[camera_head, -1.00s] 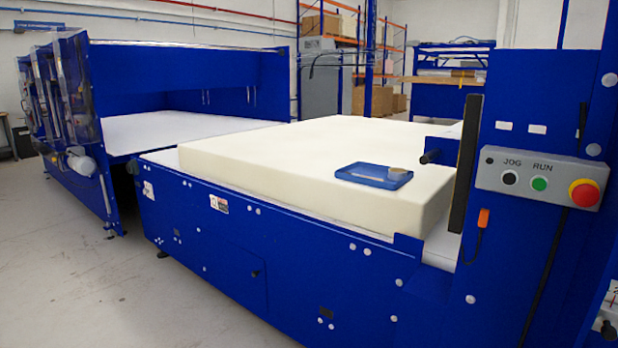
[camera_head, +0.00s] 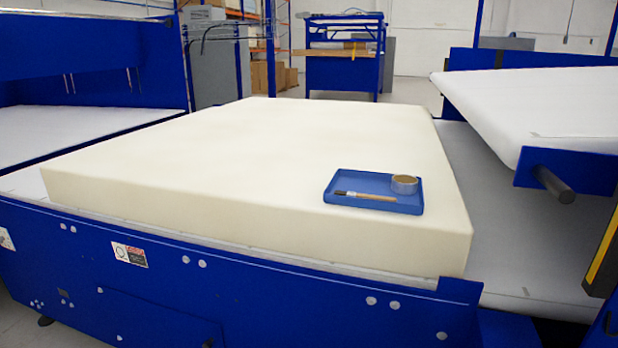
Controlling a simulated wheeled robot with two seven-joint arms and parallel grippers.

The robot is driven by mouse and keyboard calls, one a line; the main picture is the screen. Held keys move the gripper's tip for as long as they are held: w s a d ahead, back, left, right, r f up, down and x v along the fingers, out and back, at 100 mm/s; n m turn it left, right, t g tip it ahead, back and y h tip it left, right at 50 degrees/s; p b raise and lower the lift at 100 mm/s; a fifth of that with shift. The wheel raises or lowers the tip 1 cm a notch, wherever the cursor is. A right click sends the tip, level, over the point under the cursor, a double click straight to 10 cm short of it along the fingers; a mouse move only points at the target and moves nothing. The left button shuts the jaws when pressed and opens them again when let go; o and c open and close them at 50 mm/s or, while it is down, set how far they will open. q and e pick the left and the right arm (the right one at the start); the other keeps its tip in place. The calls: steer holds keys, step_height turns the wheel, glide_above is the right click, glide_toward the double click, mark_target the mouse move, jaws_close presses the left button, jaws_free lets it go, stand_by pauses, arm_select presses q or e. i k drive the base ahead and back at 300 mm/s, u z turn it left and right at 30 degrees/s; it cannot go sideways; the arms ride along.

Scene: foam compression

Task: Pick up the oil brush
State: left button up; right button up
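The oil brush (camera_head: 366,195) lies flat in a shallow blue tray (camera_head: 372,180). Its dark end points left and its light wooden handle points right, along the tray's near side. The tray rests on top of a large cream foam block (camera_head: 230,170), near the block's front right corner. Neither of my grippers shows in the head view.
A round tan and grey item (camera_head: 404,184), perhaps a tape roll, sits in the tray's right part. The foam lies on a blue machine (camera_head: 230,280) with a raised front edge. At right, a white slanted panel (camera_head: 540,105) and a dark roller end (camera_head: 553,184) stick out.

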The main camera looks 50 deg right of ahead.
mark_target(349, 193)
steer(key=i, duration=1.4)
steer(key=z, duration=2.35)
